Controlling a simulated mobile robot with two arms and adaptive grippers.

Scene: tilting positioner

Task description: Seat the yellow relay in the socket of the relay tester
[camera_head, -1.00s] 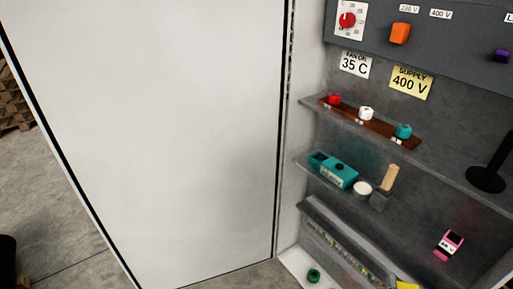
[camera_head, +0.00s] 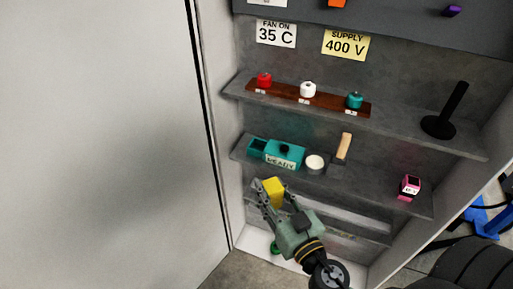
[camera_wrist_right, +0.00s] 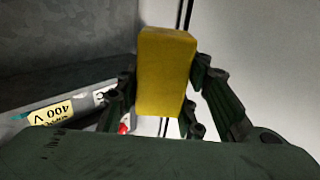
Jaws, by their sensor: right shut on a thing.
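The yellow relay (camera_head: 274,191) is held between the fingers of my right gripper (camera_head: 267,194), in front of the lower shelves. In the right wrist view the relay (camera_wrist_right: 166,70) stands between the two fingers of the gripper (camera_wrist_right: 162,100), which is shut on it. The teal relay tester (camera_head: 284,153) sits on the middle shelf, up from the gripper in the head view. Its left end has a dark recess (camera_head: 257,146), which looks like the socket. The relay is apart from the tester. My left gripper is not in view.
A white round pot (camera_head: 315,163) and a wooden-handled tool (camera_head: 344,147) stand right of the tester. A pink device (camera_head: 409,187) is further right. The shelf above bears a brown strip (camera_head: 330,103) with red, white and teal knobs. A white cabinet door (camera_head: 100,140) fills the left.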

